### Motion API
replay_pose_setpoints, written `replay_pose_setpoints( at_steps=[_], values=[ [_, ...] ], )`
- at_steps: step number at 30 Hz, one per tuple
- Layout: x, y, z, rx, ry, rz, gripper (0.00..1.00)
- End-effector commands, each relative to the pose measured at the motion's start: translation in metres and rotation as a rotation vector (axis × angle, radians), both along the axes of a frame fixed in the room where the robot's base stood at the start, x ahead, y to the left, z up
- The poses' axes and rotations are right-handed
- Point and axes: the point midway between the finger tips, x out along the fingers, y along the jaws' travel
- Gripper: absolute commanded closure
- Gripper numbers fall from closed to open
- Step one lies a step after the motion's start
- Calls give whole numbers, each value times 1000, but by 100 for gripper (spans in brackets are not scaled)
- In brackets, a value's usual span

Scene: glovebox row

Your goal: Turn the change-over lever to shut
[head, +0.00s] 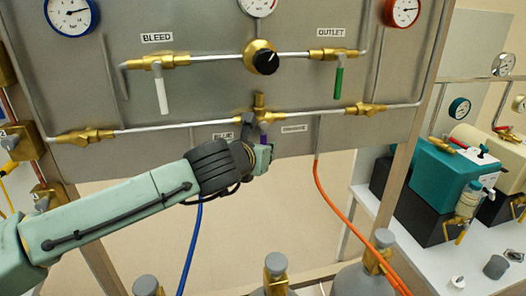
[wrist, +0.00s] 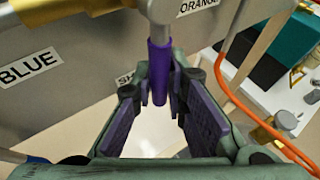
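The change-over lever hangs from a brass valve (head: 259,105) low on the grey panel, between the BLUE and ORANGE labels. Its purple sleeve (wrist: 159,70) shows in the wrist view, pointing down; a bit of it shows in the head view (head: 263,139). My gripper (wrist: 164,88) is open, with one finger on each side of the sleeve's lower end. A gap shows between the sleeve and the fingers, mostly on the right. A label starting "SH" (wrist: 125,79) is below the lever, its rest hidden by my left finger. In the head view my gripper (head: 263,155) partly hides the lever.
A white BLEED lever (head: 161,95), a green OUTLET lever (head: 339,82) and a black knob (head: 265,62) are above. An orange hose (head: 330,200) and a blue hose (head: 191,245) hang below the panel. Gas cylinders (head: 365,278) stand below. A teal machine (head: 437,175) is at right.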

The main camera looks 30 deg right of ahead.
Motion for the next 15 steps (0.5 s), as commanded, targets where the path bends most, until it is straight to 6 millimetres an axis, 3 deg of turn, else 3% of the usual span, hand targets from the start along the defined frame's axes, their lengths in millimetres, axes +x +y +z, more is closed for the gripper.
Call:
replay_pose_setpoints(
  at_steps=[7,15],
  values=[
    [0,0,0,1,1,0,68],
    [0,0,0,0,1,0,68]
  ],
)
